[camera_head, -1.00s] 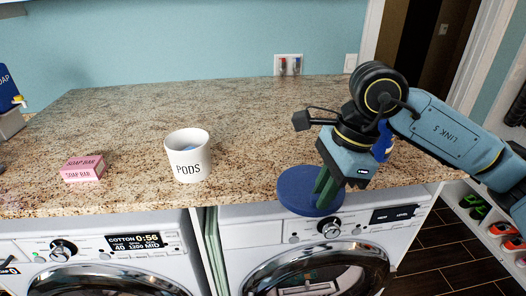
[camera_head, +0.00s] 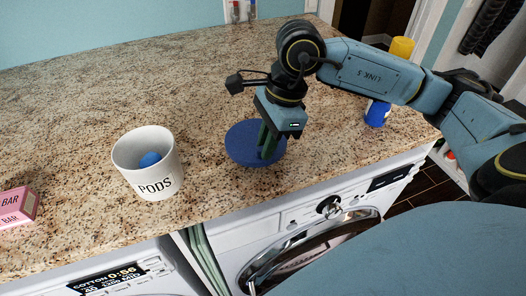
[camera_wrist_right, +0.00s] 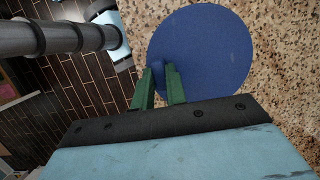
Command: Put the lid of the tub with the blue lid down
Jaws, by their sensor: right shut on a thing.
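The blue lid (camera_head: 242,143) is a flat round disc with a small knob. My right gripper (camera_head: 268,147) is shut on the knob and holds the disc roughly level over the counter, right of the tub; any gap beneath is hard to judge. The lid (camera_wrist_right: 205,45) and the green fingers of my right gripper (camera_wrist_right: 160,80) also show in the right wrist view. The white tub marked PODS (camera_head: 150,172) stands upright and open on the counter, with a blue item (camera_head: 150,159) inside. The lid is apart from the tub. My left gripper is not in view.
A pink soap bar box (camera_head: 16,208) lies left of the tub. A blue bottle with a yellow top (camera_head: 377,113) stands behind my right arm. The granite counter (camera_head: 130,85) is clear at the back. Washing machines (camera_head: 320,225) are below its front edge.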

